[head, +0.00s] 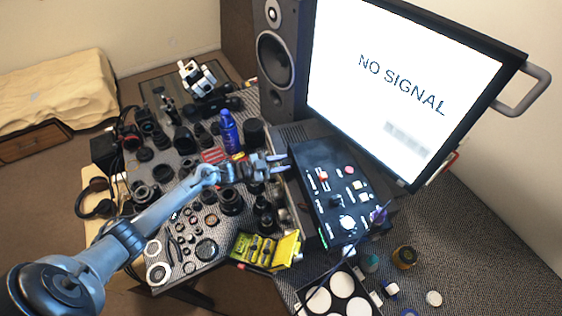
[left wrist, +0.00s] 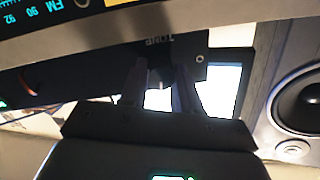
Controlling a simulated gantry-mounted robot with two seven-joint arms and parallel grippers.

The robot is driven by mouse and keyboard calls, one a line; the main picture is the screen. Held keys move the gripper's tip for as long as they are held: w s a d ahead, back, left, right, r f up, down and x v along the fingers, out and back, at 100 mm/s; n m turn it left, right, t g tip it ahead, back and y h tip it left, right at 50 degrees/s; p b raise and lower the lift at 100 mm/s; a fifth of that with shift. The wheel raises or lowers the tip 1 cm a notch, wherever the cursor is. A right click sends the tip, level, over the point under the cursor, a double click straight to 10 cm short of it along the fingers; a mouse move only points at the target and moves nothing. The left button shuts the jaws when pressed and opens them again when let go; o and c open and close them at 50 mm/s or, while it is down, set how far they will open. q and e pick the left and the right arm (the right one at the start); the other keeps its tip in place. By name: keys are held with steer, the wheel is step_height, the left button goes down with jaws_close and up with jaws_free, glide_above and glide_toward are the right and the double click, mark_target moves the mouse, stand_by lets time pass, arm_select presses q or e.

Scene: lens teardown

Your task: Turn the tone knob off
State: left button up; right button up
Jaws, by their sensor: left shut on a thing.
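In the left wrist view, the front of a radio-like unit (left wrist: 205,12) fills the top, upside down, with a lit FM dial at the upper left. A TONE label (left wrist: 160,39) is on its dark lower panel. The tone knob (left wrist: 160,76) is below the label, dark and mostly hidden between the fingers. My left gripper (left wrist: 157,90) is shut on the tone knob, one finger on each side. In the head view my left gripper (head: 277,164) is at the left side of the black control box; the knob cannot be made out there. My right gripper is not in view.
A black control box (head: 325,160) with several knobs stands before a large monitor (head: 400,85) reading NO SIGNAL. A speaker (head: 275,60) stands behind. A blue bottle (head: 229,132), lenses and a yellow case (head: 266,250) crowd the table around my left arm.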

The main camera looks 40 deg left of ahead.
arm_select(q)
steer(key=shift+n, duration=0.5)
steer(key=o, duration=0.8)
steer(key=shift+c, duration=0.2)
steer(key=shift+s, duration=0.1)
steer(key=v, duration=1)
steer(key=shift+s+a+p, duration=0.25)
steer(key=shift+p, duration=0.1)
steer(key=shift+r, duration=0.1)
